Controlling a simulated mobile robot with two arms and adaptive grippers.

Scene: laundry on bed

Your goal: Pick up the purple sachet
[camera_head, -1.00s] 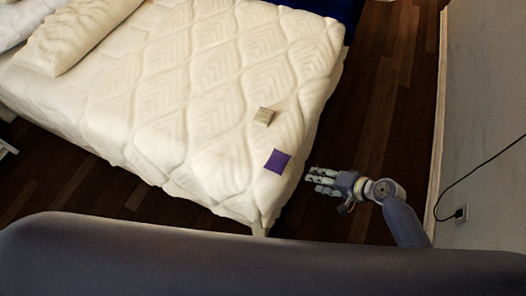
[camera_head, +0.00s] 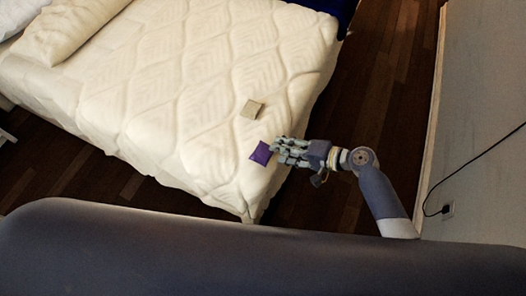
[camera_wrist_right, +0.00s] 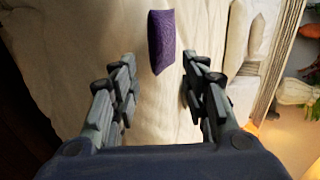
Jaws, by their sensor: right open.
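The purple sachet (camera_head: 261,153) lies on the bed near its right edge. In the right wrist view the sachet (camera_wrist_right: 162,40) shows ahead of the fingertips, roughly centred between the two fingers. My right gripper (camera_head: 277,146) comes in from the right, its fingertips close beside the sachet in the head view. In the right wrist view my right gripper (camera_wrist_right: 158,82) is open with nothing between its fingers. I cannot tell whether a fingertip touches the sachet. My left gripper is not in view.
A beige sachet (camera_head: 252,109) lies farther back on the bed (camera_head: 170,100). A pillow (camera_head: 65,30) is at the far left. A wall (camera_head: 480,120) with a cable stands at the right, with dark floor (camera_head: 385,70) between it and the bed.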

